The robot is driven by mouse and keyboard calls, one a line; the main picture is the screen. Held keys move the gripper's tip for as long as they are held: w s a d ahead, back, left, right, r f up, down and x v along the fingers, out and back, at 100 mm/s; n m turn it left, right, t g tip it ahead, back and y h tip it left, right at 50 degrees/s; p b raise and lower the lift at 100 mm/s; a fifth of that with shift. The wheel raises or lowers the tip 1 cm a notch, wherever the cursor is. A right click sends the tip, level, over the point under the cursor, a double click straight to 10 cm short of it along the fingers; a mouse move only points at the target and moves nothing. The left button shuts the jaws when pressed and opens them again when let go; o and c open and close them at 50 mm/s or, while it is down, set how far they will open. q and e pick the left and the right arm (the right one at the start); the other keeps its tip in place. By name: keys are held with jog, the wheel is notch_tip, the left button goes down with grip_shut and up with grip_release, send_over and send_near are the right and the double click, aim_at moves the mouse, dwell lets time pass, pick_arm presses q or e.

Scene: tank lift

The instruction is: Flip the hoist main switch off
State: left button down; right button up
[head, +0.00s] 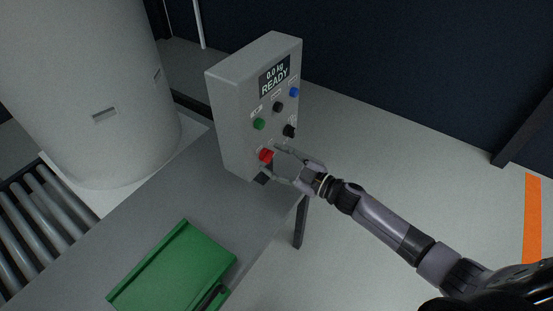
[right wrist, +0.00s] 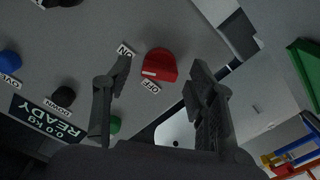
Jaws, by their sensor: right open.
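The hoist main switch is a red rotary knob (head: 266,156) low on the front of the grey control box (head: 232,120). In the right wrist view the red knob (right wrist: 160,65) has a white mark pointing toward its lower left side, between an ON label (right wrist: 126,51) and an OFF label (right wrist: 151,86); I cannot tell for sure which it points to. My right gripper (head: 270,158) is open, with its fingers on either side of the knob in the head view. In the right wrist view its fingertips (right wrist: 160,70) are apart, flanking the knob without visible contact. My left gripper is not in view.
The display (head: 273,77) reads 0.0 kg READY. Green (head: 259,124), black (head: 278,107) and blue (head: 294,92) buttons and a black knob (head: 289,131) share the panel. A green tray (head: 170,265) lies on the grey table. A large pale tank (head: 95,90) stands left.

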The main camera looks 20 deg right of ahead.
jog(key=shift+c, duration=0.6)
jog(key=c, duration=1)
jog(key=shift+n, duration=0.3)
jog(key=n+b, duration=0.5)
jog(key=n, duration=0.6)
jog(key=shift+f, duration=0.1)
jog(key=shift+n+b, duration=0.3)
jog(key=o, duration=1.1)
